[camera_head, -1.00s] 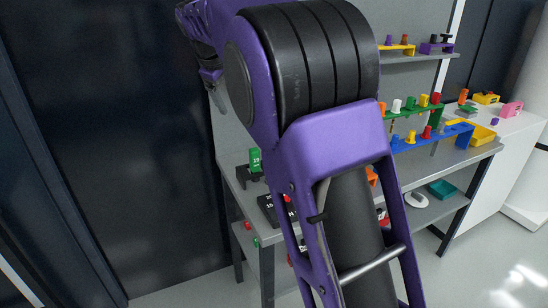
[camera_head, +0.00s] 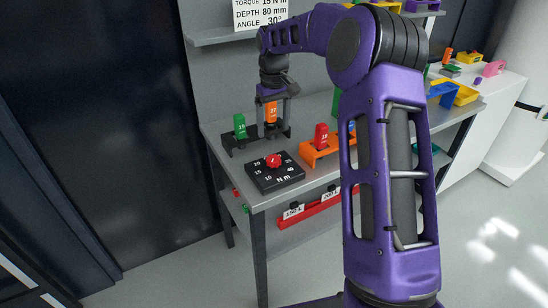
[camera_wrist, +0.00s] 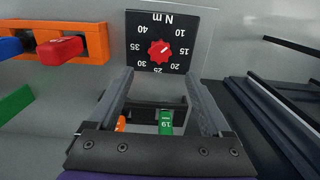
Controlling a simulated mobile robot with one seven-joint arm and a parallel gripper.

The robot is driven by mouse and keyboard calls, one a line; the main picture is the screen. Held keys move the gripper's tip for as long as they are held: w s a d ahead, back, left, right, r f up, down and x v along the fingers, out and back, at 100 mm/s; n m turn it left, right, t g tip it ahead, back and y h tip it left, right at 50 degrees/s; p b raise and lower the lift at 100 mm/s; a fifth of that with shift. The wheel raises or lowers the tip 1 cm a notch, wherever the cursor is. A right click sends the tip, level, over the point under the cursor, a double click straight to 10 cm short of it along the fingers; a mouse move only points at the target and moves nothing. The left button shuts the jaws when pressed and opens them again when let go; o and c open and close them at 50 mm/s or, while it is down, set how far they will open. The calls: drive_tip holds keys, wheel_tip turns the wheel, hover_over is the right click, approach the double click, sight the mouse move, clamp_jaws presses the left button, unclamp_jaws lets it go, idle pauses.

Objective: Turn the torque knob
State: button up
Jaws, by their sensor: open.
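The torque knob (camera_head: 273,160) is small, red and round. It sits on a black dial plate (camera_head: 290,178) marked in N m, on the grey bench. In the wrist view the knob (camera_wrist: 160,51) lies just beyond my fingertips, and its pale mark points to the upper right, near 10 and 15. My gripper (camera_wrist: 158,72) is open and empty. In the head view it hangs over the black holder (camera_head: 238,149) behind the dial, in line with an orange block (camera_head: 270,112) marked 22. A green block (camera_head: 240,127) marked 19 stands beside it.
An orange stand (camera_head: 312,156) with a red block (camera_head: 321,136) is right of the dial. A sign (camera_head: 258,14) on the shelf gives torque, depth and angle. A red rail (camera_head: 310,214) with labels lies below. Bench front edge is close to the dial.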

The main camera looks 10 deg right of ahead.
sight(274, 158)
wheel_tip(274, 158, down, 11)
drive_tip(key=shift+f+b, duration=0.2)
drive_tip(key=shift+b, duration=0.2)
clamp_jaws()
idle(0.5)
drive_tip(key=m, duration=0.4)
drive_tip(key=shift+m, duration=2.4)
